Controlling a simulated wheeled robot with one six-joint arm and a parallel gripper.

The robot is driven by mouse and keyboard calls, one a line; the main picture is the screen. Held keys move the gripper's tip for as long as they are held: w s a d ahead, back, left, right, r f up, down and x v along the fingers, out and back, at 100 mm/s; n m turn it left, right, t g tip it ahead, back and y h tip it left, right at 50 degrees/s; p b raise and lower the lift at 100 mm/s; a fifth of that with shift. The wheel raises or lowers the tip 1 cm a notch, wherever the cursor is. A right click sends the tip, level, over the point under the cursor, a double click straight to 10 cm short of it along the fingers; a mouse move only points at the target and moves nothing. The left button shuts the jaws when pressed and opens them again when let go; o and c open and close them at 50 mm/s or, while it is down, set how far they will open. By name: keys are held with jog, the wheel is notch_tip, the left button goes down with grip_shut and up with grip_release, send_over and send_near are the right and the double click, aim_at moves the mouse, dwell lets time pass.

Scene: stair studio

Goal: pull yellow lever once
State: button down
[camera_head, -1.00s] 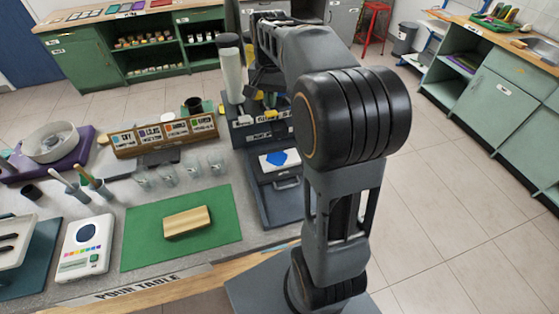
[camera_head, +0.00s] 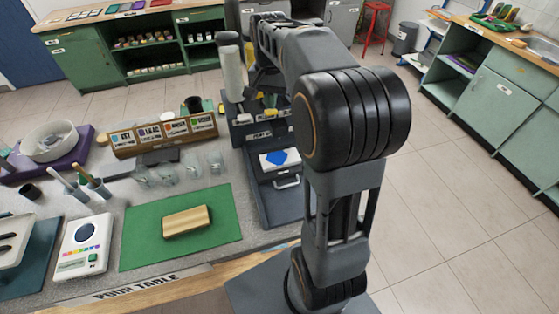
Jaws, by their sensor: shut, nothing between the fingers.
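A grey pouring station (camera_head: 277,196) with a white cylinder (camera_head: 234,72) stands at the right end of the pour table. Small yellow parts (camera_head: 250,80) show behind and beside the cylinder. I cannot tell for sure which of them is the yellow lever, as my arm covers much of this spot. My gripper (camera_head: 264,92) hangs at the far end of my arm, by the upper part of the station. It looks shut and empty. Its fingertips are small and dark, and I cannot tell whether they touch the lever.
A card with a blue shape (camera_head: 280,158) lies on the station. To its left are clear cups (camera_head: 194,166), a labelled rack (camera_head: 164,135), a green mat (camera_head: 140,240) with a wooden block (camera_head: 187,221), and a white scale (camera_head: 84,247).

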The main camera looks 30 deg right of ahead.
notch_tip(320, 180, down, 6)
jog(key=b, duration=0.3)
jog(key=shift+r+b, duration=0.2)
jog(key=shift+b, duration=0.1)
dwell(0.6)
jog(key=shift+r+p, duration=2.9)
jog(key=shift+r, duration=0.4)
jog(key=shift+r, duration=0.1)
notch_tip(320, 180, up, 6)
jog(key=p, duration=0.4)
jog(key=shift+p, duration=0.3)
